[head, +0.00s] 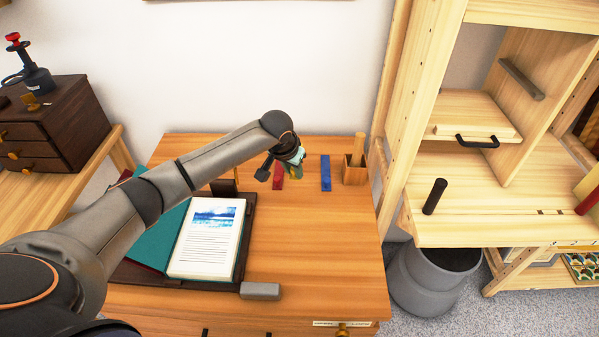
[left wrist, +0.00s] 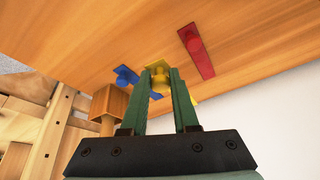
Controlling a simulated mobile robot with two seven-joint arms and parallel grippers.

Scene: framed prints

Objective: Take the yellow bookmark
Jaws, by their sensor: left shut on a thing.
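My left gripper (head: 298,158) is over the back of the wooden desk, between the red and blue bookmarks. It is shut on the yellow bookmark (left wrist: 159,74), whose knob shows between the green fingertips (left wrist: 160,76) in the left wrist view. The rest of the yellow bookmark is largely hidden by the fingers. I cannot tell whether it touches the desk. The red bookmark (head: 279,176) lies to the left and also shows in the left wrist view (left wrist: 197,52). The blue bookmark (head: 326,173) lies to the right. My right gripper is not in view.
An open book (head: 208,239) lies on a dark stand at the desk's left, near a small grey block (head: 260,291). A wooden holder (head: 355,171) stands right of the blue bookmark. A wooden shelf (head: 480,222) rises at right, beside a grey bin (head: 420,285). The desk's right front is clear.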

